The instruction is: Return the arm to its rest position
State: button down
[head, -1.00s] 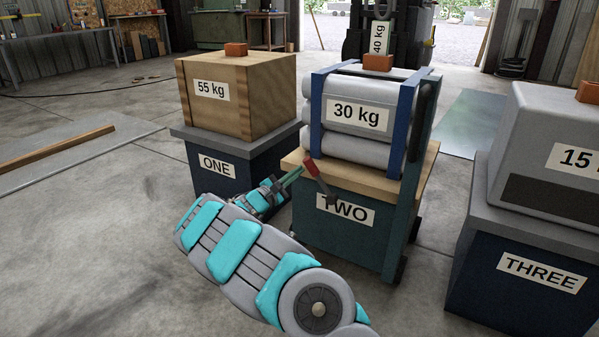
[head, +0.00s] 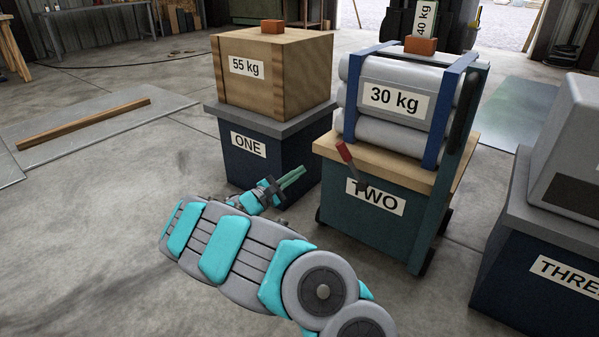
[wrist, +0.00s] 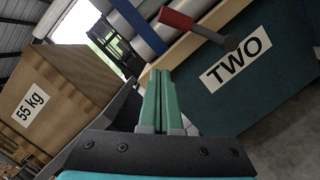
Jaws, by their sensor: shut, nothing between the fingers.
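My gripper (head: 292,178) is in front of the gap between stand ONE and stand TWO, below the tops of both. Its green fingers are together and empty; they also show closed in the wrist view (wrist: 161,98). My arm stretches from the bottom of the head view up and to the left. A lever with a red handle (head: 344,152) sticks out from the front of stand TWO (head: 330,210), to the right of the fingers and apart from them. The lever also shows at the top of the wrist view (wrist: 200,30).
Stand ONE (head: 240,180) bears a wooden 55 kg crate (head: 285,80). Stand TWO bears silver cylinders (head: 375,75) marked 30 kg. Stand THREE (head: 520,265) bears a grey block (head: 570,150) at the right. A plank (head: 85,122) lies on a sheet at the left. The floor at lower left is clear.

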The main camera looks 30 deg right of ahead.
dwell(0.3)
jog(key=s+d+r+m+g+y, duration=0.1)
jog(key=s+d+r+m+g, duration=0.3)
jog(key=s+r+m+g, duration=0.55)
jog(key=s+a+y, duration=0.2)
jog(key=s+y, duration=0.3)
jog(key=s, duration=1.1)
jog(key=s+a+f+m+t+y, duration=0.1)
jog(key=s+a+f+y, duration=0.25)
jog(key=s+a, duration=0.45)
jog(key=s+a+f+t+y, duration=0.1)
jog(key=s+a+f+y, duration=0.1)
jog(key=s+a+y, duration=0.6)
jog(key=s+a+f+m+t+y, duration=0.15)
jog(key=s+a, duration=0.35)
jog(key=a, duration=0.7)
notch_tip(320, 180, up, 12)
jog(key=n+p, duration=0.1)
jog(key=p, duration=1.1)
jog(key=shift+w+d+f, duration=0.15)
jog(key=shift+d, duration=0.25)
